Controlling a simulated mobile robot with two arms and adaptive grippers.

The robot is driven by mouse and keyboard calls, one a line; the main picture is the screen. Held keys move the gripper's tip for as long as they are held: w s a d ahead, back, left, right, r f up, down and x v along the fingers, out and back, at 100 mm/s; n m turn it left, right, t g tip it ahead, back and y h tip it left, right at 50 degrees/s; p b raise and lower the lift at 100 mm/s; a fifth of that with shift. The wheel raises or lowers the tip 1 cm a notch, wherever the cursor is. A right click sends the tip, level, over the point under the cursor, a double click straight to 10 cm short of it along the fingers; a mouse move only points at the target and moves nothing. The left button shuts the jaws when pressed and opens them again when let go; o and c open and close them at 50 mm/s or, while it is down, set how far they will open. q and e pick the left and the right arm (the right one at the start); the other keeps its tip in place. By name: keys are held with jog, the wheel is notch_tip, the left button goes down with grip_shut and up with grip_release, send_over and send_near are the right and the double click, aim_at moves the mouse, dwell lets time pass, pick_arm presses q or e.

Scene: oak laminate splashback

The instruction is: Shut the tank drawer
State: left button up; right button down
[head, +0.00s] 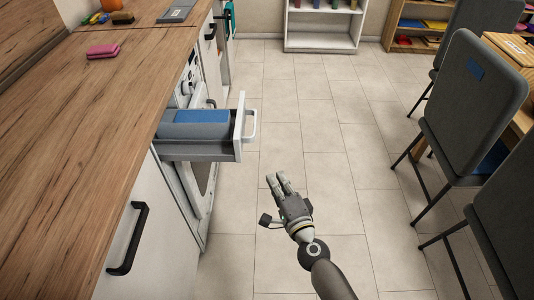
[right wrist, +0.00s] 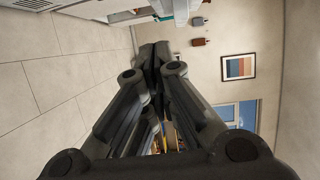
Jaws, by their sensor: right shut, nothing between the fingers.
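The tank drawer (head: 200,150) stands pulled out from the white front under the wooden counter, in the left half of the head view. It has a pale front panel with a white handle (head: 251,126), and a blue tank (head: 202,122) lies inside it. My right gripper (head: 279,180) is shut and empty over the floor, to the right of and nearer than the drawer front, apart from it. In the right wrist view the fingers (right wrist: 153,55) are together with nothing between them. My left gripper is not in view.
A wooden counter (head: 85,100) runs along the left, with a pink item (head: 103,51) on it. A cabinet door with a black handle (head: 127,238) is below. Grey chairs (head: 475,95) stand at the right. The tiled floor (head: 320,130) between is clear.

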jog(key=w+d+r+n+g+y, duration=0.2)
jog(key=w+d+n+g+y, duration=0.1)
jog(key=w+d+n+y, duration=0.3)
jog(key=w+a+m, duration=0.1)
jog(key=w+a, duration=0.5)
jog(key=a, duration=0.4)
jog(key=shift+y, duration=0.3)
jog(key=a, duration=0.4)
jog(key=shift+a, duration=0.4)
